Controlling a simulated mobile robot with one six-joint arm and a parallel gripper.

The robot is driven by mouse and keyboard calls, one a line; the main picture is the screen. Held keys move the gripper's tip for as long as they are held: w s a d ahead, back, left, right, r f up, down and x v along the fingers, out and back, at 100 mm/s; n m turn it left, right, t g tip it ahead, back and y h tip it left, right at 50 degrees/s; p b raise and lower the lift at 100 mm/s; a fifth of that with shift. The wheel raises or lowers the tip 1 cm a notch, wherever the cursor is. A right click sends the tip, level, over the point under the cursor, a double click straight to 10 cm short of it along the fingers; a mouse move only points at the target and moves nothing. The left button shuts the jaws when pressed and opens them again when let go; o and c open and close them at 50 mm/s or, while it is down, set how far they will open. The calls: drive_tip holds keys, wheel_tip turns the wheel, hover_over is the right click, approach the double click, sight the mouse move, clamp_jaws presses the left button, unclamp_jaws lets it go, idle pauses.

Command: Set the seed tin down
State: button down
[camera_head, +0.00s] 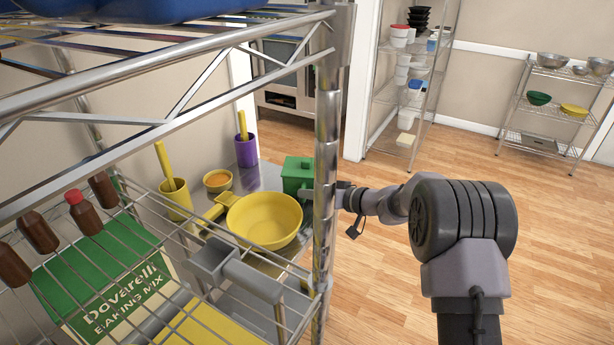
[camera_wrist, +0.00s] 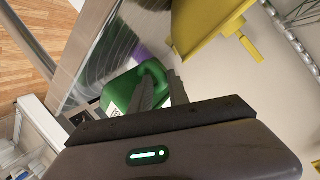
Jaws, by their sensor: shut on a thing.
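The green seed tin (camera_head: 297,172) has a lid with a raised handle. In the head view it is at the right end of a metal worktop (camera_head: 268,180), partly hidden by a shelf post. I cannot tell whether its base touches the worktop. In the wrist view the tin (camera_wrist: 122,88) is upper left of centre. My gripper (camera_wrist: 160,90) is shut on the tin, with its fingers at the raised handle. In the head view my arm reaches in from the right, and the post hides the fingertips.
A yellow basin (camera_head: 265,222) stands just left of the tin. An orange-filled bowl (camera_head: 218,181), a yellow pot (camera_head: 175,203) and a purple pot (camera_head: 246,152) stand farther left. The upright post (camera_head: 326,150) is close to my wrist. Floor to the right is open.

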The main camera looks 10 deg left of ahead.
drive_tip(key=shift+d+f, duration=0.1)
drive_tip(key=shift+f, duration=0.75)
drive_tip(key=shift+f, duration=0.1)
drive_tip(key=shift+f, duration=0.1)
drive_tip(key=c, duration=1.2)
unclamp_jaws()
drive_tip(key=shift+s+f, duration=0.1)
drive_tip(key=shift+c, duration=0.2)
